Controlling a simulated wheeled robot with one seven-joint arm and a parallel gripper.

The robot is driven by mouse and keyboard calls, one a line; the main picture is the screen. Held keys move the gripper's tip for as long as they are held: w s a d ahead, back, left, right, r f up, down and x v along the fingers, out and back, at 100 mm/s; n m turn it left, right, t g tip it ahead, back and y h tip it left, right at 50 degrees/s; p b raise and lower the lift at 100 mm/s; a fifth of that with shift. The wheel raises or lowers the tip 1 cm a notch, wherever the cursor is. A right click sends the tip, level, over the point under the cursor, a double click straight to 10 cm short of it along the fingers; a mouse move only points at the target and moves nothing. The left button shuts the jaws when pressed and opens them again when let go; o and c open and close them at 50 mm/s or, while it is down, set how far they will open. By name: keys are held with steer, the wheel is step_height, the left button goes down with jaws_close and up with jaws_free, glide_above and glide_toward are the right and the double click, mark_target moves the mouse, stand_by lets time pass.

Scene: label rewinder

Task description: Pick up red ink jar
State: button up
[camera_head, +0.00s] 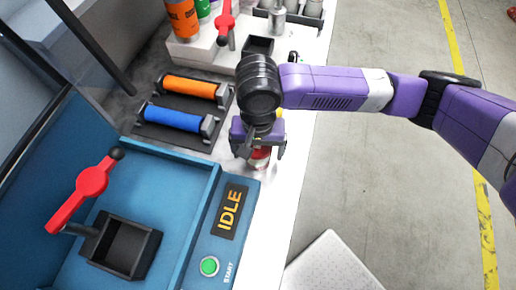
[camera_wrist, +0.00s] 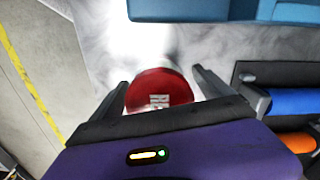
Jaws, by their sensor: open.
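The red ink jar (camera_wrist: 160,87) shows in the wrist view as a round red lid with partly hidden white lettering. It stands on the pale worktop between the two fingers of my gripper (camera_wrist: 163,88). The fingers are open, one on each side of the lid, and I cannot tell whether either touches it. In the head view my gripper (camera_head: 260,150) is over the jar, and only a bit of the red jar (camera_head: 260,158) shows below it.
A blue machine (camera_head: 168,165) with an IDLE display (camera_head: 229,211) stands close by the jar. Orange (camera_head: 190,87) and blue (camera_head: 173,118) rollers lie on a dark rack beside my gripper. Containers and a red-handled device (camera_head: 226,20) stand behind. Open floor lies to the right.

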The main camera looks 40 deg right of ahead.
steer(key=shift+f, duration=0.3)
steer(key=c, duration=1.9)
steer(key=shift+c, duration=0.2)
steer(key=shift+r, duration=0.1)
step_height(320, 180, up, 20)
steer(key=shift+p, duration=0.3)
